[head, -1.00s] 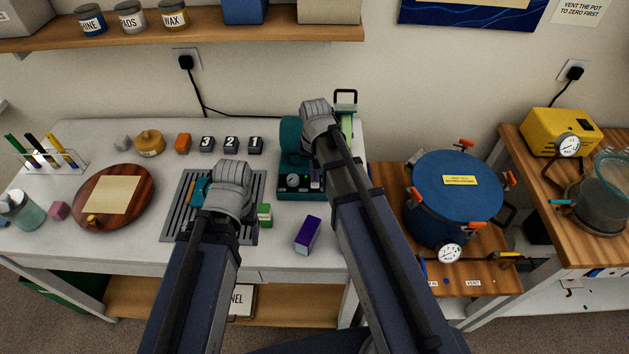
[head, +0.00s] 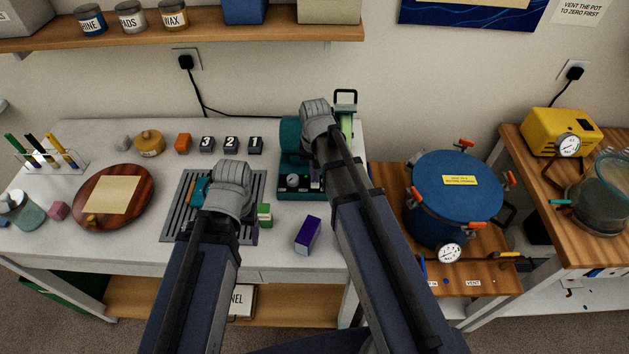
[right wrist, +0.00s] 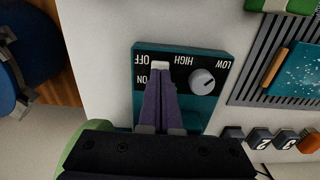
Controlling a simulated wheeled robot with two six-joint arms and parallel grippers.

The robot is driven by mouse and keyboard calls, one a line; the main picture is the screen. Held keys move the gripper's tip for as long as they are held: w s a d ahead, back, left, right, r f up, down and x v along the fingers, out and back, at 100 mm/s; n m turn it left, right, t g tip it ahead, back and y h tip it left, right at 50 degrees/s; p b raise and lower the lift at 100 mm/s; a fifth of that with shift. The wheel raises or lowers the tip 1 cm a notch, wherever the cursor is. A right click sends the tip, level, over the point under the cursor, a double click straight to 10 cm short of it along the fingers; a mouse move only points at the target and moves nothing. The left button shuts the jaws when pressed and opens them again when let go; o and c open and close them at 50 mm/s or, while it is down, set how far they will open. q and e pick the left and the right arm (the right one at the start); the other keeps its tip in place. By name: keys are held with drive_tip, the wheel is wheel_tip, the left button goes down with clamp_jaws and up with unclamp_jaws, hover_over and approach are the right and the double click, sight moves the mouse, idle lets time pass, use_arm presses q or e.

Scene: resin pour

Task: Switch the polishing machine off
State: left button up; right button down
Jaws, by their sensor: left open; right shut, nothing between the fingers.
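The polishing machine (head: 291,138) is a teal unit at the right end of the white bench, partly hidden behind my right arm. In the right wrist view its panel (right wrist: 221,106) carries OFF, ON, HIGH and LOW labels and a grey knob (right wrist: 203,81). My right gripper (right wrist: 160,72) is shut and empty. Its fingertips are at a pale switch (right wrist: 160,65) beside the OFF label; I cannot tell whether they touch it. My left gripper (head: 252,234) is open above the slotted grey mat, mostly hidden by its wrist.
A purple box (head: 307,235) and a green-and-white block (head: 264,214) lie near the bench front. A teal item lies on the slotted mat (head: 176,224). Numbered blocks (head: 231,144) stand behind it. A blue pot (head: 456,190) stands to the right.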

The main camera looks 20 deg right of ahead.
sight(314, 185)
use_arm(q)
drive_tip(key=shift+f+b, duration=0.95)
use_arm(e)
drive_tip(key=shift+f, duration=0.95)
use_arm(q)
drive_tip(key=shift+r, duration=0.2)
use_arm(e)
drive_tip(key=shift+r, duration=0.2)
wheel_tip(314, 185, up, 7)
drive_tip(key=p, duration=0.7)
drive_tip(key=shift+f, duration=0.1)
use_arm(q)
wheel_tip(314, 185, up, 7)
drive_tip(key=shift+f, duration=0.15)
use_arm(e)
drive_tip(key=shift+a+f, duration=0.1)
use_arm(q)
wheel_tip(314, 185, down, 3)
drive_tip(key=b, duration=0.3)
drive_tip(key=shift+f, duration=0.1)
use_arm(e)
drive_tip(key=s+a+f+n+h, duration=0.1)
drive_tip(key=s+a+f+n, duration=0.2)
drive_tip(key=s+a+n, duration=0.4)
drive_tip(key=s+a, duration=0.3)
drive_tip(key=s, duration=0.4)
drive_tip(key=shift+s+a, duration=0.15)
